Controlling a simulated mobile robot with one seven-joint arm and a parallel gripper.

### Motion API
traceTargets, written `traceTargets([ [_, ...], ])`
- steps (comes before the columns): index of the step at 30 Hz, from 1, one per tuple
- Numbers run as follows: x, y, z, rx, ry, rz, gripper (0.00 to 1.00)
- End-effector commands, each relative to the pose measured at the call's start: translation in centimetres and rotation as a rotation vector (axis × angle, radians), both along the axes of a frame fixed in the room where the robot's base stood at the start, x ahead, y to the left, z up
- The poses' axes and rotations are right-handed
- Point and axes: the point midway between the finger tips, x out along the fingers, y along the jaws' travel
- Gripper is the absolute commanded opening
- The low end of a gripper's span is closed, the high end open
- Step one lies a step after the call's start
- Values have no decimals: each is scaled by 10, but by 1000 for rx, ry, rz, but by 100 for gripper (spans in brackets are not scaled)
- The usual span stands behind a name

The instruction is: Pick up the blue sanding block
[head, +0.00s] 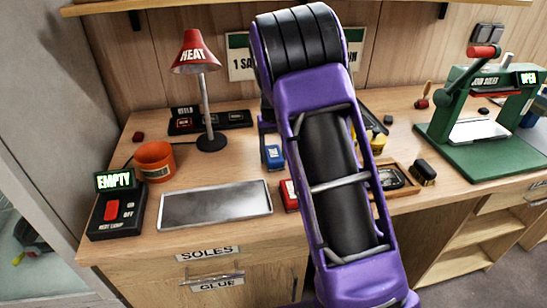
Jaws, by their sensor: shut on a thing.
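The blue sanding block (274,157) shows just left of my purple arm, above the middle of the wooden bench. My gripper (266,143) is mostly hidden behind my arm; a purple part of it shows at the block's upper left. It is shut on the blue block. I cannot tell from this view whether the block touches the bench top.
A red block (289,195) lies below the blue one, beside a metal tray (216,204). A red HEAT lamp (195,52), orange pot (155,161) and switch box (117,210) stand left. A green press (475,120) stands right. My arm hides the middle.

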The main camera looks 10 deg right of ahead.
Motion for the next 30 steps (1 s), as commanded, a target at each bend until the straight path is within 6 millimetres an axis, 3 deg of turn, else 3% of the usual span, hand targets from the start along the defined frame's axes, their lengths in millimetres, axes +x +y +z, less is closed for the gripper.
traceTargets([
  [1,0,0,0,0,0,0,26],
  [4,0,0,0,0,0,0,8],
  [13,0,0,6,1,-2,0,6],
  [24,1,0,76,1,-4,-1,6],
  [30,1,0,98,0,-2,0,6],
])
